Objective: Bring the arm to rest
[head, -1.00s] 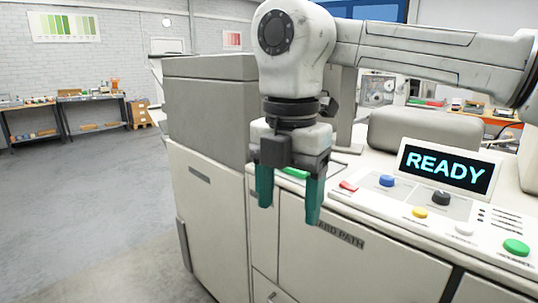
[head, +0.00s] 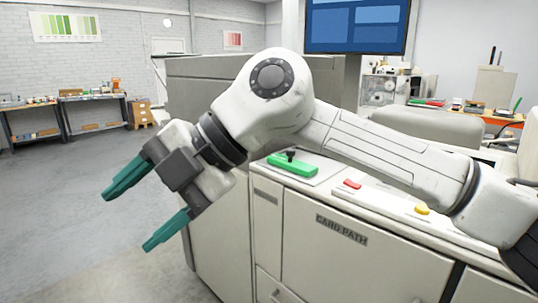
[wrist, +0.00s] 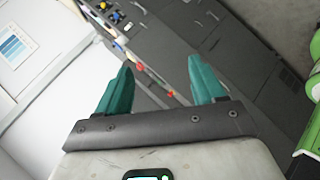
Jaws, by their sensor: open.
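My gripper (head: 137,212) is open and empty, its two green fingers spread apart and pointing down and left in the head view. It hangs in the air in front of the left end of the pale machine (head: 212,245), apart from it. The fingers also show in the wrist view (wrist: 161,90) with nothing between them.
A green handle (head: 292,166) lies on the machine's top, with a red button (head: 352,184) and a yellow button (head: 422,209) to its right. A monitor (head: 357,25) stands behind. Benches (head: 95,112) stand far left. Open floor (head: 70,190) lies at left.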

